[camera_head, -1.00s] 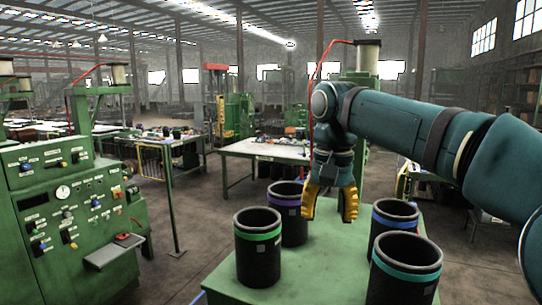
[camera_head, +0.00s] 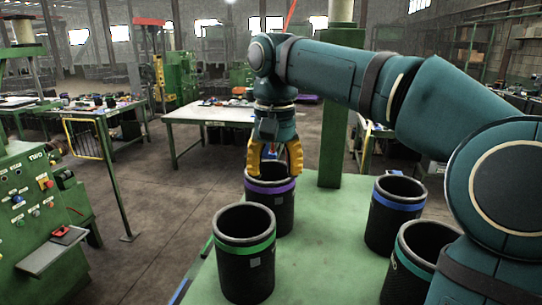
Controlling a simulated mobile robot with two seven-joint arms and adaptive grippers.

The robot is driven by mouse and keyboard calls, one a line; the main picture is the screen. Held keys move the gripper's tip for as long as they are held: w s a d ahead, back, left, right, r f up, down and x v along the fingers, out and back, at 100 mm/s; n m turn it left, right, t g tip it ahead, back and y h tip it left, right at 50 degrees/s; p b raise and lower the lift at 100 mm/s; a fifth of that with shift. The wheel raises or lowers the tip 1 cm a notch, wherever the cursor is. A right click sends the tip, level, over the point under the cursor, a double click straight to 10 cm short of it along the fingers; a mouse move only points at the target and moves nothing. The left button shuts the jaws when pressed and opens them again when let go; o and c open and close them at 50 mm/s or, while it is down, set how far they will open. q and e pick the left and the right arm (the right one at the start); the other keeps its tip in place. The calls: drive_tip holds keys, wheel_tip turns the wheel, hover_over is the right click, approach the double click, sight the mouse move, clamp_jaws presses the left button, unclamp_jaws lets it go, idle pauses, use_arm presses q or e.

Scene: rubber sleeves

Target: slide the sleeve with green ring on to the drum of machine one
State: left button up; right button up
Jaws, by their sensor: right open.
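The sleeve with the green ring (camera_head: 245,262) is a black open-topped cylinder standing upright at the front left of the green table (camera_head: 322,250). My right gripper (camera_head: 273,170) has yellow fingers, open and pointing down. It appears at the mouth of the purple-ringed sleeve (camera_head: 284,215), behind the green-ringed one; whether it touches that sleeve I cannot tell. The green-ringed sleeve stands clear of the gripper. I cannot make out machine one or its drum for certain. My left gripper is not in view.
A blue-ringed sleeve (camera_head: 394,222) and a teal-ringed sleeve (camera_head: 408,272), partly behind my right arm, stand at the table's right. A green control panel (camera_head: 35,200), seemingly marked TWO, is at the left. A white-topped workbench (camera_head: 205,114) stands behind. The table's middle is clear.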

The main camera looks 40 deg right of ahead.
drive_tip(key=b, duration=0.1)
hover_over(273, 218)
wheel_tip(273, 218, down, 5)
drive_tip(key=shift+s+r, duration=0.1)
wheel_tip(273, 218, down, 2)
drive_tip(key=shift+f+b, duration=0.15)
drive_tip(key=shift+b, duration=1)
drive_tip(key=shift+f+b, duration=2)
drive_tip(key=shift+f, duration=1.15)
clamp_jaws()
drive_tip(key=shift+r, duration=0.1)
